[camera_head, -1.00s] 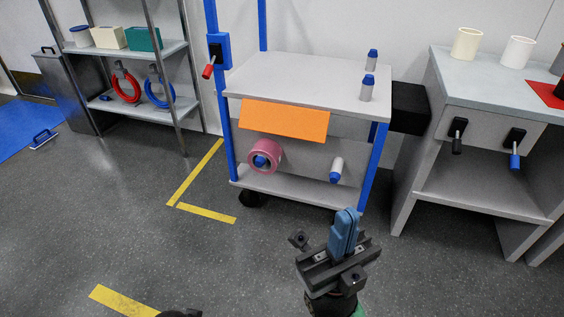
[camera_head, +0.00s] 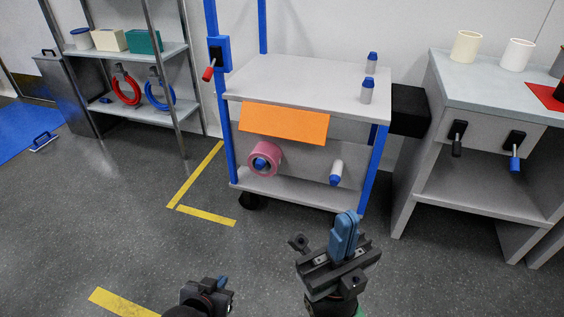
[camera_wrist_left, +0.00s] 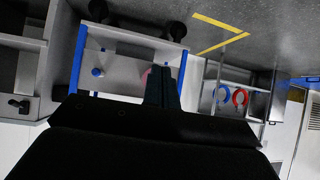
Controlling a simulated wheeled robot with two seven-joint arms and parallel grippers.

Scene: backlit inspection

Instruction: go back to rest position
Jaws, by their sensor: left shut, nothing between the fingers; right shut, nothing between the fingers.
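My left gripper (camera_head: 222,283) is at the bottom of the head view, low over the grey floor. In the left wrist view its dark fingers (camera_wrist_left: 162,85) are together with nothing between them. My right gripper (camera_head: 346,235) is to its right, its blue fingers pointing up and closed on nothing. It stands in front of the cart's lower right part in the picture. Neither gripper visibly touches anything.
A grey cart (camera_head: 290,75) with blue posts and an orange panel (camera_head: 284,122) stands ahead. A steel shelf (camera_head: 180,108) is at left, a grey workbench (camera_head: 490,88) at right. Yellow tape (camera_head: 206,215) marks the open floor (camera_head: 100,220).

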